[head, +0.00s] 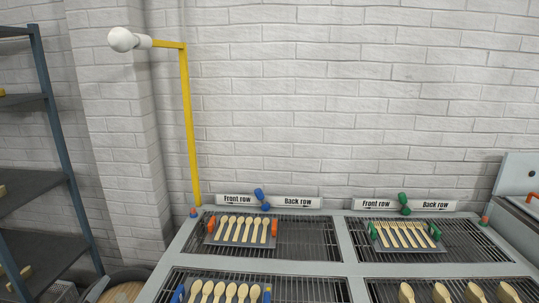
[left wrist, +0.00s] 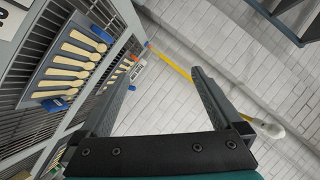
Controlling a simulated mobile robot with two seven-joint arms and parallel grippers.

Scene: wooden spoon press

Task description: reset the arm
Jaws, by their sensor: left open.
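My left gripper (left wrist: 163,76) shows in the left wrist view with its two dark fingers wide apart. Nothing is between them. The view behind them is tilted, with the white brick wall beyond and the grated table (left wrist: 70,119) to the left. Neither gripper shows in the head view. My right gripper is in no view. In the head view, a tray with orange handles (head: 212,224) holds a row of wooden spoons on the back left grate. A tray with green handles (head: 373,231) stands on the back right grate. A tray with blue handles (head: 178,294) is at the front left.
The grey table frame (head: 341,246) has a blue lever (head: 262,198) and a green lever (head: 404,203) by the row signs (head: 235,199). A yellow post (head: 190,130) with a white lamp (head: 122,39) rises at the back left. A shelf rack (head: 48,100) stands at far left.

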